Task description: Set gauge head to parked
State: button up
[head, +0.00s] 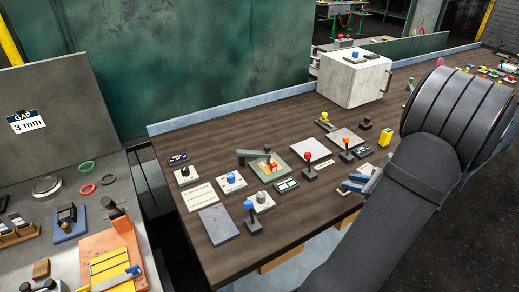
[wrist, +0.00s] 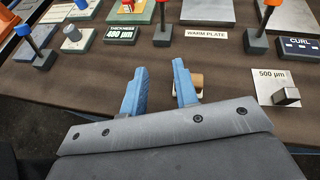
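No part that I can see is labelled gauge head. A dark green bar (head: 254,153) reaches over a green plate (head: 284,174) with small red and yellow parts, and may be it. A thickness display (wrist: 121,33) reading about 480 µm stands at the front of that group. In the head view, my gripper (head: 357,183) is right of these controls, partly hidden by my arm.
A 500 µm card (wrist: 268,83) with a metal block is to the right. Orange-topped lever (head: 346,145), blue-topped levers and a white box (head: 352,80) stand around. Bare wood shows at the table's back left.

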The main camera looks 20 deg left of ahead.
jog(key=o, duration=0.3)
jog(key=w+a+r+n+g, duration=0.1)
jog(key=a+n, duration=0.1)
jog(key=w+a+n+g, duration=0.1)
jog(key=a+n+g, duration=0.1)
jog(key=a+n, duration=0.1)
jog(key=w+a+r+n+g, duration=0.1)
jog(key=a+n+g, duration=0.1)
jog(key=n, duration=0.1)
jog(key=shift+w+a+r, duration=0.2)
jog(key=shift+a+r, duration=0.1)
jog(key=n+g+h, duration=0.2)
jog(key=n+h, duration=0.9)
jog(key=n, duration=0.8)
send_near(267, 146)
notch_tip(267, 146, down, 8)
jog(key=shift+f, duration=0.25)
grip_shut()
